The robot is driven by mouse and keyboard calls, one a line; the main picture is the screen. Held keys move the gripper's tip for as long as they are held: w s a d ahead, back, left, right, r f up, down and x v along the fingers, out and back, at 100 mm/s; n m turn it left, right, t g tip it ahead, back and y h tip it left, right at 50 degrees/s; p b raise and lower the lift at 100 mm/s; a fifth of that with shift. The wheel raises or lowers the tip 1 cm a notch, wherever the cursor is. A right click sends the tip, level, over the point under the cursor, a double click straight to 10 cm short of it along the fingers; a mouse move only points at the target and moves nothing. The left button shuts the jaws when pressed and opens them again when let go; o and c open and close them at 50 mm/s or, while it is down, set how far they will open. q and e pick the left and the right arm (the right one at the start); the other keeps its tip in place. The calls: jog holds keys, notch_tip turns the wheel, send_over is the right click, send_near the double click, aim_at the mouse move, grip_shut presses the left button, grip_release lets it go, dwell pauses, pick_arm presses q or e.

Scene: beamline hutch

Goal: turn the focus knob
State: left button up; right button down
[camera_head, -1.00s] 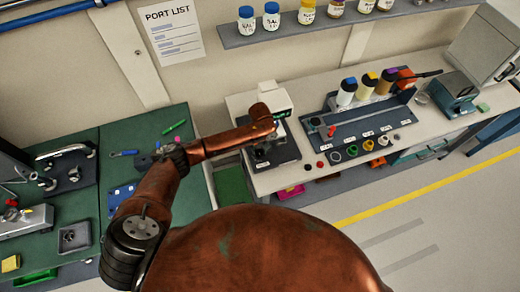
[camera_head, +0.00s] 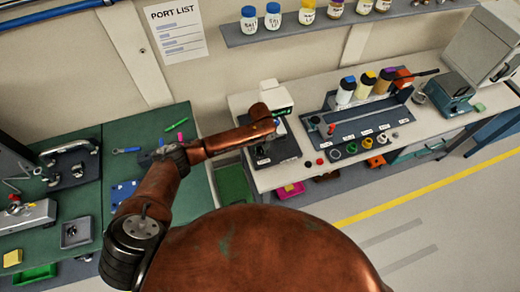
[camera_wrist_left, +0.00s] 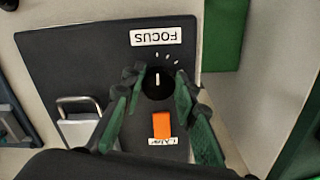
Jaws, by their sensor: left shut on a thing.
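The focus knob (camera_wrist_left: 158,83) is round and black with a white pointer line, upright in the left wrist view. It sits on a dark panel (camera_wrist_left: 60,52) below a white FOCUS label (camera_wrist_left: 156,36), with small white tick marks beside it. My left gripper (camera_wrist_left: 161,92) is shut on the knob, a green-padded finger on each side. In the head view my left gripper (camera_head: 262,153) is mostly hidden by its own copper arm, down at the dark device on the pale bench; the knob is hidden there.
An orange switch (camera_wrist_left: 162,124) and a metal handle (camera_wrist_left: 79,118) are on the same panel, close to the fingers. A display unit (camera_head: 283,104) stands behind. A rack with bottles (camera_head: 345,90) is to the right. A green bin (camera_head: 232,185) is at left.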

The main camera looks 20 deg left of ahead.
pick_arm(q)
jog(key=shift+w+a+r+m+p, duration=0.1)
jog(key=shift+r+m+p, duration=0.05)
jog(key=shift+m+p, duration=0.65)
jog(key=shift+m, duration=0.4)
jog(key=shift+m+p, duration=0.75)
jog(key=shift+m, duration=0.15)
jog(key=shift+a+m+p, duration=0.1)
jog(key=shift+m+p, duration=0.35)
jog(key=shift+m, duration=0.45)
jog(key=shift+w+m+p, duration=0.1)
jog(key=shift+m+p, duration=0.2)
jog(key=shift+m, duration=0.6)
jog(key=m+p, duration=0.1)
jog(key=m, duration=0.3)
jog(key=shift+m, duration=1)
pick_arm(e)
notch_tip(320, 180, up, 6)
jog(key=s, duration=0.2)
jog(key=shift+s+f, duration=0.2)
